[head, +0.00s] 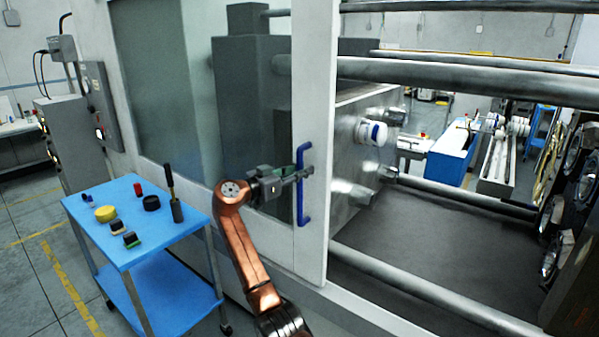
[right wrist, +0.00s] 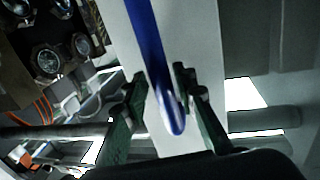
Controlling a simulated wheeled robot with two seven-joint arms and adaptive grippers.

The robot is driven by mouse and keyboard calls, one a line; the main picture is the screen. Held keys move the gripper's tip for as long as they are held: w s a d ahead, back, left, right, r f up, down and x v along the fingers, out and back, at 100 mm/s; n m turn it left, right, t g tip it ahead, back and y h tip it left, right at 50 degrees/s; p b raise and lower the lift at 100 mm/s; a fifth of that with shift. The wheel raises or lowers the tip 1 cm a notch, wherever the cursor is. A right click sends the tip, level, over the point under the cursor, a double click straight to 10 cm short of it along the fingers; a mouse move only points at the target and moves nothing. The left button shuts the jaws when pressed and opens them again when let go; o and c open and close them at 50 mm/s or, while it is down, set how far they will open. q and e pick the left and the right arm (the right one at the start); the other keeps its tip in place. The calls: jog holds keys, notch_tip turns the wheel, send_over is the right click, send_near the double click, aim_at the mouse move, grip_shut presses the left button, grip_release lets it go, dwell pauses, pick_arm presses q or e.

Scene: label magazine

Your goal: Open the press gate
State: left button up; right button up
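The press gate (head: 312,110) is a white-framed panel with a large window, in the middle of the head view. To the right of its edge, the press interior is exposed. A blue vertical bar handle (head: 303,215) is fixed on the gate's right edge strip. My right gripper (head: 302,175) is at the handle's middle height. In the right wrist view the handle (right wrist: 155,50) passes between my right gripper's two dark green fingers (right wrist: 163,85). The fingers look apart, one on each side, with no clear grip on it. My left gripper is not in view.
A blue cart (head: 150,255) with small tools and parts stands left of my right arm. Thick horizontal bars (head: 450,72) cross the press opening at the right. A dark round-fitted block (head: 570,200) is at the far right. Floor at the far left is clear.

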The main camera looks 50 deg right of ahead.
jog(key=shift+o, duration=0.5)
jog(key=shift+w+a+f, duration=0.1)
jog(key=shift+w+f, duration=0.05)
jog(key=w+a, duration=0.2)
jog(key=a, duration=1)
jog(key=shift+w+d, duration=0.1)
